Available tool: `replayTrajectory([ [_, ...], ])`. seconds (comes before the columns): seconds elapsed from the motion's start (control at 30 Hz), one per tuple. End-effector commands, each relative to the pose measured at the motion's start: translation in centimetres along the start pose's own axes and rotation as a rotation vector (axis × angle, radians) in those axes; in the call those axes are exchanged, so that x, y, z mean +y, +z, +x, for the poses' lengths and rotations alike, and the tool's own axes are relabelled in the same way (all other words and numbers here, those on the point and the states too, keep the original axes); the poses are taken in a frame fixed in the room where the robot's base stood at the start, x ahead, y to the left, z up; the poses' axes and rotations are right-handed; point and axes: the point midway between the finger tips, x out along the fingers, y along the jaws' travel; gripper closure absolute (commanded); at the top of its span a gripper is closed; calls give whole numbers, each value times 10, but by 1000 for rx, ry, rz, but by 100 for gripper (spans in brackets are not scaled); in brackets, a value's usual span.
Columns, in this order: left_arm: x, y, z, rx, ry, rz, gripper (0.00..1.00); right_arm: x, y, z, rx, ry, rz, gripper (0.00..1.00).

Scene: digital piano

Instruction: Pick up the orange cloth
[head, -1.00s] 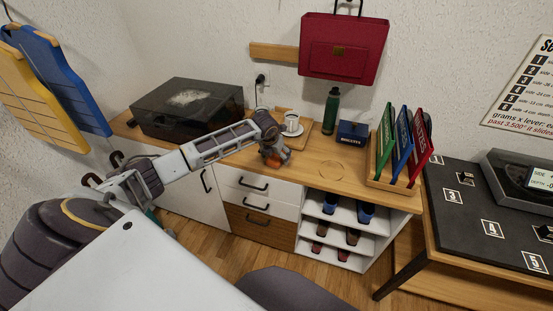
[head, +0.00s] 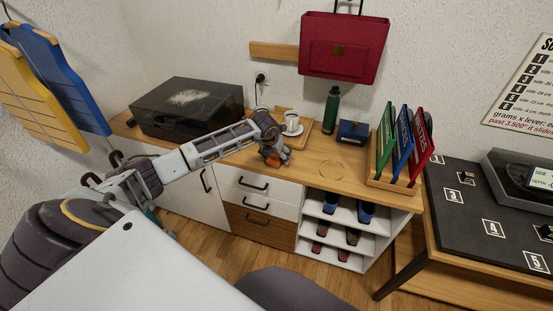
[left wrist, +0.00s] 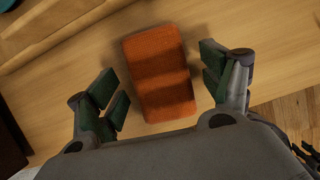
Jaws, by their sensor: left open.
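The orange cloth (left wrist: 157,72) is a folded, rounded block lying on the wooden cabinet top. In the left wrist view it lies between the two open fingers of my left gripper (left wrist: 162,85), with a gap on each side. In the head view the left gripper (head: 273,160) points down over the cabinet top, and only a small orange part of the cloth (head: 272,162) shows beneath it. My right gripper is in neither view.
A white cup (head: 291,122) on a saucer stands on a wooden board just behind the gripper. A green bottle (head: 331,110), a dark blue box (head: 352,132) and a dark-lidded turntable (head: 188,108) are on the same top.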

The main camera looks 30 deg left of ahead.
Motion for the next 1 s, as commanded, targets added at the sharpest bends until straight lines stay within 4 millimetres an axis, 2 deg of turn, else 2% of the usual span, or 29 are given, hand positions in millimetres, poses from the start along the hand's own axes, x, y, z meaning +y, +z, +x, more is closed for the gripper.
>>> replayTrajectory([
  [0.4,0,0,0,0,0,0,21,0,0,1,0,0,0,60],
  [0.73,0,0,1,0,0,0,63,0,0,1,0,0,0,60],
  [1.0,0,0,0,0,0,0,65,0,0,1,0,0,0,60],
])
